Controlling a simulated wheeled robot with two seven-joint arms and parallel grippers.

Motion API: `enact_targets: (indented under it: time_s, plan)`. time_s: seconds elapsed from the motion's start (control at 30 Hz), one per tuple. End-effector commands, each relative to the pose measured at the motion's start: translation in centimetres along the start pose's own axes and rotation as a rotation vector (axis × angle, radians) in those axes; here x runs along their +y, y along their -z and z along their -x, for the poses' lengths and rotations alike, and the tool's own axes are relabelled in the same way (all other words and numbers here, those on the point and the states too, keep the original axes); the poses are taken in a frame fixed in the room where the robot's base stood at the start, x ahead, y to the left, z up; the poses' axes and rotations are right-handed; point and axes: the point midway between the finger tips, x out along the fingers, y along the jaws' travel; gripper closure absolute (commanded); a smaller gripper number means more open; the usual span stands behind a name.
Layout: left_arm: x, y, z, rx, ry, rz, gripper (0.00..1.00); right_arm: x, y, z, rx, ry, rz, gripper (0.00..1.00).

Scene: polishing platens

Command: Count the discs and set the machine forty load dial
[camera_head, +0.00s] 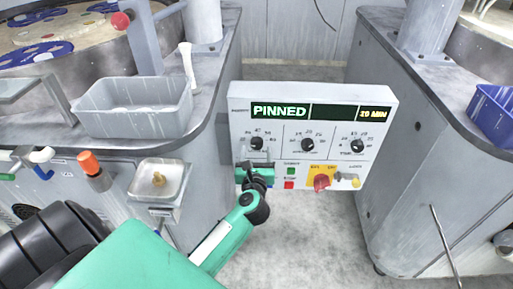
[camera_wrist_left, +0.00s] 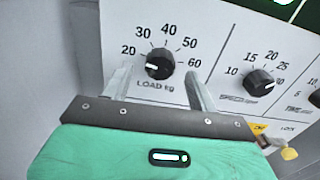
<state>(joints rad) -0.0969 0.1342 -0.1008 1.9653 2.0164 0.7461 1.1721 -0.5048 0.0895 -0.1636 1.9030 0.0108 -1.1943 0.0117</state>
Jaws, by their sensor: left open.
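The load dial (camera_wrist_left: 160,66) is a black knob with a white mark, on a scale from 20 to 60. The mark points left, near the 20 end. The dial also shows on the white control panel in the head view (camera_head: 256,143). My left gripper (camera_wrist_left: 157,88) is open, its two fingers just below and either side of the dial; contact cannot be told. In the head view the gripper (camera_head: 254,172) is at the panel's lower left. Blue carriers (camera_head: 36,54) with small pale discs lie on the platen at the upper left; some are cut off by the frame.
The panel's display (camera_head: 280,111) reads PINNED. Two more dials (camera_head: 307,145) sit to the right, with a red knob (camera_head: 321,182) below. A grey bin (camera_head: 135,108) stands on the left ledge and a blue bin (camera_head: 494,112) on the right. The floor between the machines is clear.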

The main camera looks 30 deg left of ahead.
Motion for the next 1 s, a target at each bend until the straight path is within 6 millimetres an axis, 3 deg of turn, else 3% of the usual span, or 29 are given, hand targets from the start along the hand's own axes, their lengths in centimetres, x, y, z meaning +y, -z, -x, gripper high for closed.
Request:
enact_targets:
  time_s: [0.2,0.53,0.77,1.0]
  plan:
    - [0.0,0.0,-2.1,0.000,0.000,-0.001,0.41,0.0,-0.1,-0.2,-0.001,0.000,0.000,0.64]
    - [0.0,0.1,-2.4,0.001,0.001,-0.001,0.41,0.0,-0.2,-0.4,-0.004,0.000,0.000,0.64]
    - [0.0,0.1,-2.4,0.001,0.001,-0.001,0.85,0.0,-0.1,-0.3,-0.003,0.000,0.000,0.64]
    - [0.0,0.0,-2.4,0.001,0.001,-0.009,0.85,0.0,0.0,-0.1,0.000,0.000,0.000,0.64]
